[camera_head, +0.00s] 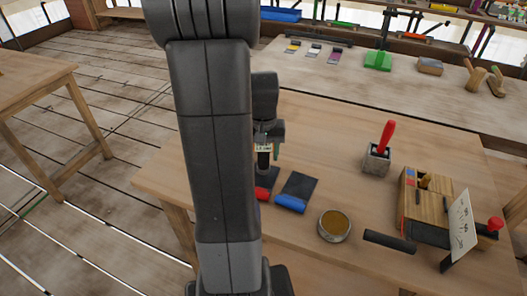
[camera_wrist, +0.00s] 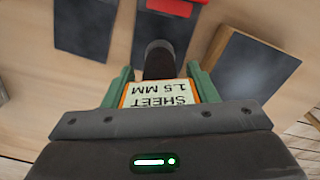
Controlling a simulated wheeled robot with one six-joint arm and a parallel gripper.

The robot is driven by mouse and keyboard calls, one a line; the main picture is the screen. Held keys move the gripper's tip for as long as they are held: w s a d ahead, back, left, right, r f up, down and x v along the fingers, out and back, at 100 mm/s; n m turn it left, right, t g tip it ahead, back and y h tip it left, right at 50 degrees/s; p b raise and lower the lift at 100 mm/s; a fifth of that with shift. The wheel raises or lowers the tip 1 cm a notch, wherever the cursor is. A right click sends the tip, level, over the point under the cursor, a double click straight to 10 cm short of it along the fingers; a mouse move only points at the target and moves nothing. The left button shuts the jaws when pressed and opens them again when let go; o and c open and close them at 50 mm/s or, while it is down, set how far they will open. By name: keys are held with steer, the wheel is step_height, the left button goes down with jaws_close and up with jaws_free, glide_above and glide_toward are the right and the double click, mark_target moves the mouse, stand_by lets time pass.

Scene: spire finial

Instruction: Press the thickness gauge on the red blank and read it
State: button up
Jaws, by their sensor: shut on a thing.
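My gripper (camera_wrist: 160,84) is shut on the thickness gauge, its green fingers on both sides. The gauge's pale face (camera_wrist: 158,97) has an orange rim and reads "SHEET 1.5 MM", upside down in the wrist view; it also shows, small, in the head view (camera_head: 263,148). Its dark round nose (camera_wrist: 159,60) points down over the dark plate of the red blank (camera_wrist: 178,5). I cannot tell whether the nose touches the plate. The red end of this blank shows beside my arm in the head view (camera_head: 262,194); my arm hides part of it.
A blue-ended blank (camera_head: 291,203) lies just right of the red one. Another dark plate (camera_wrist: 245,70) lies on the other side. A round tin (camera_head: 334,226), a holder with a red handle (camera_head: 376,160) and a wooden box (camera_head: 425,208) stand right on the table.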

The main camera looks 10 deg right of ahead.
steer(key=shift+f+b, duration=0.6)
steer(key=shift+f, duration=0.35)
steer(key=shift+f, duration=0.1)
stand_by(0.9)
steer(key=shift+r+p, duration=2.15)
steer(key=shift+r, duration=0.5)
steer(key=shift+f, duration=0.15)
steer(key=shift+f+b, duration=1.75)
steer(key=shift+f, duration=0.5)
steer(key=o, duration=1.3)
steer(key=shift+c, duration=0.2)
